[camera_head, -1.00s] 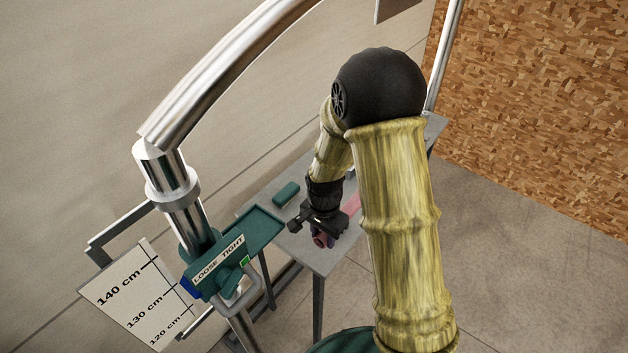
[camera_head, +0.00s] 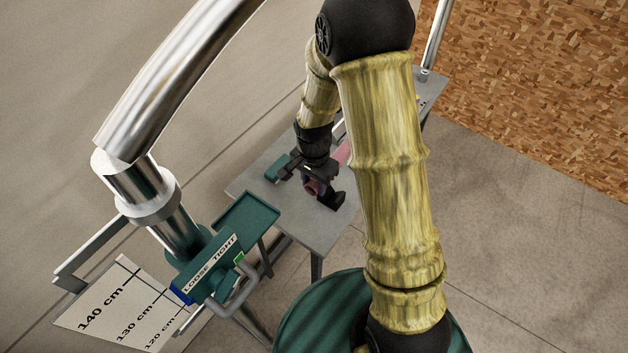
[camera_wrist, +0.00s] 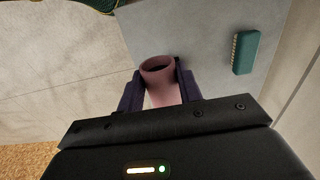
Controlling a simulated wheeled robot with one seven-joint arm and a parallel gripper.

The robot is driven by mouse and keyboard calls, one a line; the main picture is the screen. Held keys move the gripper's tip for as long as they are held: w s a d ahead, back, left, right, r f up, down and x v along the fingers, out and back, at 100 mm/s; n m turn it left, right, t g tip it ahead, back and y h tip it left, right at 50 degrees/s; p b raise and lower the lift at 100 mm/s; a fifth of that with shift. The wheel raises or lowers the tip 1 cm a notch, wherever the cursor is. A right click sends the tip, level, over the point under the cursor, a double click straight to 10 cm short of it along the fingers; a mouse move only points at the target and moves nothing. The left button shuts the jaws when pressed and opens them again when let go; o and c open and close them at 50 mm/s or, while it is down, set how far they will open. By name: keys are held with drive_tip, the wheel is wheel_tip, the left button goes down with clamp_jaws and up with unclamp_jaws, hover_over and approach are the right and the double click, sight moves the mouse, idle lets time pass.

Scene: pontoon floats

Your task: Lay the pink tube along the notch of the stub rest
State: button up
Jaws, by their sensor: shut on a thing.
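The pink tube (camera_head: 313,188) is held in my gripper (camera_head: 312,181) over the grey table. In the wrist view the tube (camera_wrist: 164,82) sits between the two dark fingers of my gripper (camera_wrist: 160,92), its open round end facing up the picture. The fingers are shut on it. More pink shows behind the wrist in the head view, partly hidden by my arm. No notch is visible in either view.
A green tray (camera_head: 246,221) stands at the table's near left. A metal post with a curved tube (camera_head: 150,190) rises at left. The front table corner is clear.

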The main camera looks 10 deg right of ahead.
wheel_tip(320, 180, down, 9)
drive_tip(key=b, duration=0.7)
idle(0.3)
drive_tip(key=shift+f+b, duration=1.7)
drive_tip(key=shift+f, duration=0.65)
idle(1.6)
drive_tip(key=o, duration=1.2)
drive_tip(key=shift+s, duration=0.1)
wheel_tip(320, 180, up, 17)
drive_tip(key=b, duration=0.3)
drive_tip(key=shift+a+r, duration=0.1)
drive_tip(key=shift+r, duration=0.1)
